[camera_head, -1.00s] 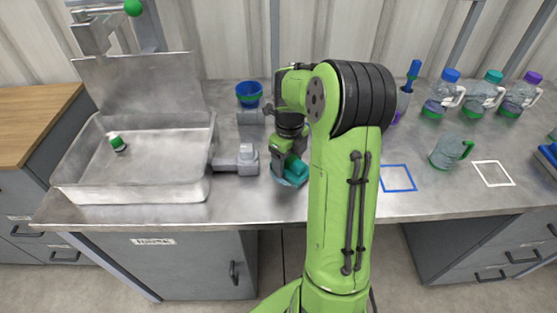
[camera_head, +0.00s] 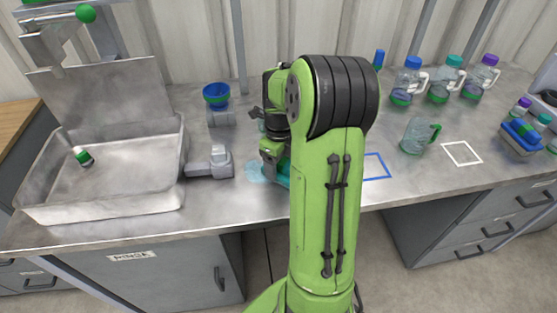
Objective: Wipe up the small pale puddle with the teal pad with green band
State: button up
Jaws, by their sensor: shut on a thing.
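My gripper (camera_head: 272,160) points down at the bench and is shut on the teal pad (camera_head: 283,177). The pad is low at the bench top and mostly hidden behind my green arm; its green band cannot be made out. The small pale puddle (camera_head: 256,171) shows as a light blue patch on the metal bench, just left of the gripper and pad. Its right part is hidden by the gripper and arm, so I cannot tell how far the pad covers it.
Left of the puddle is a grey clamp-like fixture (camera_head: 212,165) beside the metal sink (camera_head: 100,180). A blue cup (camera_head: 216,95) stands behind. Right are a blue square outline (camera_head: 376,167), a clear mug (camera_head: 415,136), a white outline (camera_head: 462,153) and several bottles (camera_head: 408,82).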

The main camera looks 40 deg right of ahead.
jog(key=w+a, duration=0.2)
jog(key=shift+a+f, duration=0.1)
jog(key=shift+a, duration=0.2)
jog(key=shift+w+a, duration=0.5)
jog(key=shift+a, duration=0.25)
jog(key=shift+w+a, duration=0.45)
jog(key=shift+a, duration=0.25)
jog(key=shift+w+a+r, duration=0.15)
jog(key=shift+w+a, duration=0.2)
jog(key=shift+a, duration=0.15)
jog(key=shift+w+a+r, duration=0.1)
jog(key=shift+w+a, duration=0.2)
jog(key=shift+a, duration=0.2)
jog(key=shift+w, duration=0.2)
jog(key=shift+s+d+r+p, duration=0.15)
jog(key=shift+s+d+p, duration=0.15)
jog(key=shift+s+d, duration=0.45)
jog(key=shift+s+d+f, duration=0.1)
jog(key=shift+s+d, duration=0.6)
jog(key=shift+d, duration=0.35)
jog(key=shift+s+d+f, duration=0.15)
jog(key=shift+s+d, duration=0.55)
jog(key=shift+d, duration=0.3)
jog(key=shift+s+d+f, duration=0.1)
jog(key=shift+s+d, duration=0.6)
jog(key=shift+d, duration=0.35)
notch_tip(320, 180, up, 6)
jog(key=p, duration=0.5)
